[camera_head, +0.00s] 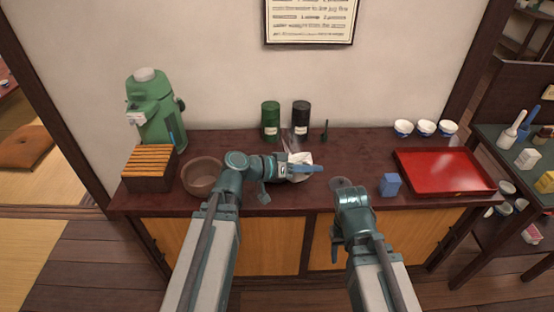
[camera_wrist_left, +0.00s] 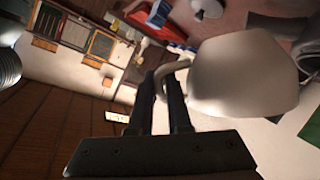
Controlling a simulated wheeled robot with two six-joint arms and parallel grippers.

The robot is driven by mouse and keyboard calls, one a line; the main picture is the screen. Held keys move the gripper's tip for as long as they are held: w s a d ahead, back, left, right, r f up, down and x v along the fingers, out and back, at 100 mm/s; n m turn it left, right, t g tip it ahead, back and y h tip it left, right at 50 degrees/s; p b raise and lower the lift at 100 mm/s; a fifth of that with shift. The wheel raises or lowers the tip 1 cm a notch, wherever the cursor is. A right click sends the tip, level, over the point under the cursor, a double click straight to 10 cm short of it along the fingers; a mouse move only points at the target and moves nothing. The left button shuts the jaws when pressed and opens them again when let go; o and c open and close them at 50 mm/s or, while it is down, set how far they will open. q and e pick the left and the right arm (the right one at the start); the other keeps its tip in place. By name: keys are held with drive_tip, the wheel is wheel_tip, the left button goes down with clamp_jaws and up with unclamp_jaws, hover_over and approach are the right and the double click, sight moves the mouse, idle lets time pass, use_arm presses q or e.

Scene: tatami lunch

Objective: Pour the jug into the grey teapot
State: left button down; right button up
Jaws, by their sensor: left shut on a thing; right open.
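My left gripper (camera_head: 308,169) is shut on the handle of the pale jug (camera_head: 301,158), above the middle of the dark counter. In the left wrist view the jug (camera_wrist_left: 240,75) is large and close, with its curved handle between my left fingers (camera_wrist_left: 164,85); its contents are hidden. A small grey round thing (camera_head: 341,183) stands on the counter to the right of the jug, partly covered by my right arm; it may be the grey teapot, but I cannot tell for sure. My right gripper (camera_head: 353,190) is open, low at the counter's front edge, its fingers mostly hidden.
A brown bowl (camera_head: 201,176), a slatted box (camera_head: 150,168) and a green machine (camera_head: 155,108) stand at left. Green (camera_head: 270,120) and black (camera_head: 301,116) canisters stand at the back. A blue block (camera_head: 390,184), red tray (camera_head: 446,171) and three cups (camera_head: 425,128) are at right.

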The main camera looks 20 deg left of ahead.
use_arm(q)
drive_tip(key=shift+w+a+r, duration=0.2)
use_arm(e)
drive_tip(key=shift+r, duration=0.15)
use_arm(q)
drive_tip(key=shift+w+a+r+n+h, duration=0.2)
drive_tip(key=shift+w+a+n+h, duration=0.2)
drive_tip(key=shift+w+a+n, duration=0.25)
use_arm(e)
drive_tip(key=shift+w+f, duration=0.2)
drive_tip(key=shift+w, duration=0.1)
idle(0.4)
use_arm(q)
drive_tip(key=shift+w+a+r+n+h+p, duration=0.2)
drive_tip(key=shift+w+a+r+n, duration=0.1)
drive_tip(key=shift+r+n, duration=0.15)
drive_tip(key=shift+w+a+r+n+h+p, duration=0.2)
drive_tip(key=shift+a+r+n, duration=0.1)
drive_tip(key=shift+r, duration=0.2)
use_arm(e)
drive_tip(key=shift+w+d+r, duration=0.1)
drive_tip(key=shift+w+r, duration=0.15)
drive_tip(key=shift+r, duration=0.2)
use_arm(q)
drive_tip(key=shift+w+a+r+n+g+h, duration=0.3)
drive_tip(key=shift+w+a+r+n+h, duration=0.1)
drive_tip(key=shift+w+a+r+n, duration=0.25)
use_arm(e)
drive_tip(key=shift+w+d+r, duration=0.2)
drive_tip(key=shift+w+r, duration=0.05)
